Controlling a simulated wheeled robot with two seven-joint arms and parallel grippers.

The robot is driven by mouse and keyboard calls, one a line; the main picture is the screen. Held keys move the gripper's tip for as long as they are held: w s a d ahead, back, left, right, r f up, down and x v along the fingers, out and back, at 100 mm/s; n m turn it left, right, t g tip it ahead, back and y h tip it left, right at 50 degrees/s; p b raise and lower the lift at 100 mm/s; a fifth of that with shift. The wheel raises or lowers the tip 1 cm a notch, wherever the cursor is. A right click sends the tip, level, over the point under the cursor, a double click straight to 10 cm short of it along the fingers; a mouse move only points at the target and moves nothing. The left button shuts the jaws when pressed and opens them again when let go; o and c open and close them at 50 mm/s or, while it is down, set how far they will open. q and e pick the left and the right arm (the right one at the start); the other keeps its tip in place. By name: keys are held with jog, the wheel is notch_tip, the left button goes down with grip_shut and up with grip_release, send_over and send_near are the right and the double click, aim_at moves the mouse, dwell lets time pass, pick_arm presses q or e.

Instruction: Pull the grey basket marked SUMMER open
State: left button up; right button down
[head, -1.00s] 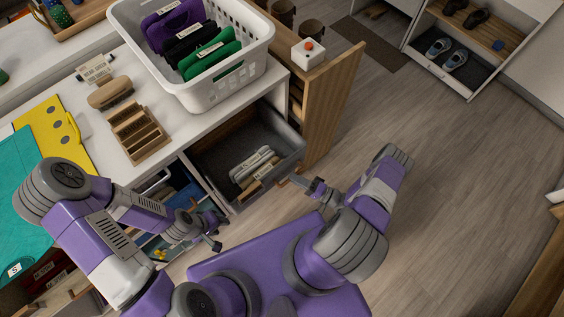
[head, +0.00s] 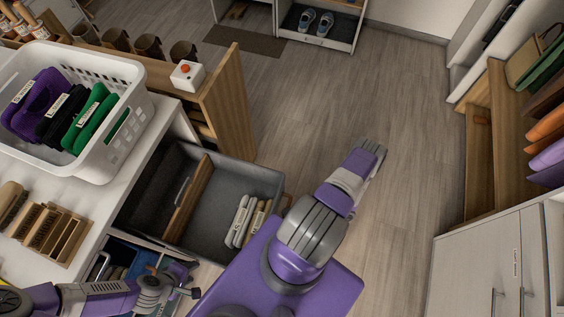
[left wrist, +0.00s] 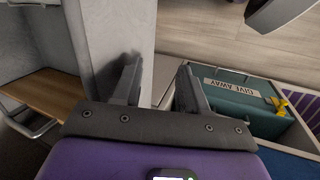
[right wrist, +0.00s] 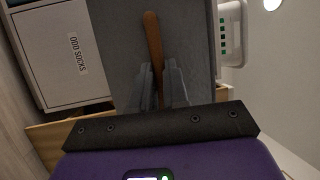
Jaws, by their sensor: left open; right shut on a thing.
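The grey basket (head: 232,171) is drawn out from under the white counter in the head view. A wooden divider and pale rolled items show inside it. No SUMMER marking is readable. In the right wrist view my right gripper (right wrist: 166,85) is shut on a brown wooden handle (right wrist: 153,42) on a grey panel, which looks like the basket's front. In the head view my right arm hides that gripper. My left gripper (head: 192,292) is below the basket in the head view. Its fingers (left wrist: 160,72) are apart and empty in the left wrist view, near a grey wall.
A teal box marked GIVE AWAY (left wrist: 240,98) is beside my left gripper. A panel marked ODD SOCKS (right wrist: 68,55) is left of the handle. The floor (head: 350,95) beyond is clear.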

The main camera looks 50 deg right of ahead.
jog(key=shift+s+d, duration=0.1)
jog(key=shift+s, duration=0.1)
jog(key=c, duration=1.1)
grip_release()
jog(key=v, duration=0.7)
jog(key=shift+s+d, duration=0.2)
